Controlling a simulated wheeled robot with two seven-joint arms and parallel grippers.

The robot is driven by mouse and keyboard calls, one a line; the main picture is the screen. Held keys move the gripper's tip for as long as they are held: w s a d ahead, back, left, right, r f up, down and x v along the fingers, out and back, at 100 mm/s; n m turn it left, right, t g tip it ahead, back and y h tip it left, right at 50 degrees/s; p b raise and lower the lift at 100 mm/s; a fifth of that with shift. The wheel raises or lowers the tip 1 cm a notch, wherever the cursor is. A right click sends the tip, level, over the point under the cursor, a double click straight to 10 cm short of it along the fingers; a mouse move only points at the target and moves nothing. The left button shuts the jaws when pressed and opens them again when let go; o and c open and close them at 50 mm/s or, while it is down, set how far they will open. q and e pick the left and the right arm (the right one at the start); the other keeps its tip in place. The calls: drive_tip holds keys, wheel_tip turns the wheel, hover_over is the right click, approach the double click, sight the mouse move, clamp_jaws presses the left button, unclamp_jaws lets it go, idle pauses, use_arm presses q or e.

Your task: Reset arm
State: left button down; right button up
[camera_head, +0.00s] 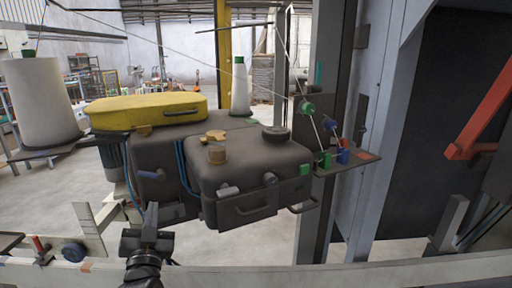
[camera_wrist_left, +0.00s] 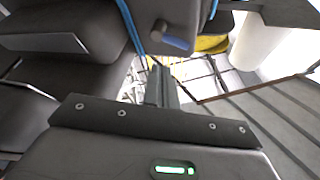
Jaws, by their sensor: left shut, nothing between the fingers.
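My left gripper (camera_head: 151,212) is at the lower left of the middle in the head view, pointing up and away from me. Its fingers are shut with nothing between them. In the left wrist view the closed fingers (camera_wrist_left: 161,88) stand in the middle, beyond the dark palm plate. The gripper appears in front of and below the dark grey machine body (camera_head: 255,178); I cannot tell the exact gap, but no contact shows. My right gripper is not in either view.
A yellow cover (camera_head: 146,108) lies on the machine. A white thread cone (camera_head: 40,103) stands left, a smaller cone (camera_head: 240,86) behind. A pale rail (camera_head: 350,277) crosses the front. A grey column (camera_head: 375,130) and red bar (camera_head: 485,115) are right.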

use_arm(q)
drive_tip(key=s+d+f+m+g+h, duration=0.1)
drive_tip(key=s+d+f+g+h, duration=0.2)
drive_tip(key=f, duration=0.5)
drive_tip(key=s+f+g+h, duration=0.1)
drive_tip(key=s+f+g, duration=0.25)
drive_tip(key=f, duration=0.35)
drive_tip(key=s+d+f+m+g+h, duration=0.1)
drive_tip(key=s+d+f+g+h, duration=0.2)
drive_tip(key=f, duration=0.5)
drive_tip(key=s+a+f+n+g+y, duration=0.1)
drive_tip(key=s+f+g, duration=0.4)
drive_tip(key=s, duration=0.6)
drive_tip(key=s+f+g, duration=0.4)
drive_tip(key=s+f, duration=0.3)
drive_tip(key=s, duration=0.4)
wheel_tip(320, 180, down, 25)
drive_tip(key=s, duration=0.1)
drive_tip(key=s+a+f+g, duration=0.2)
drive_tip(key=s+a+f, duration=0.1)
drive_tip(key=s+f, duration=1.3)
drive_tip(key=shift+s, duration=0.25)
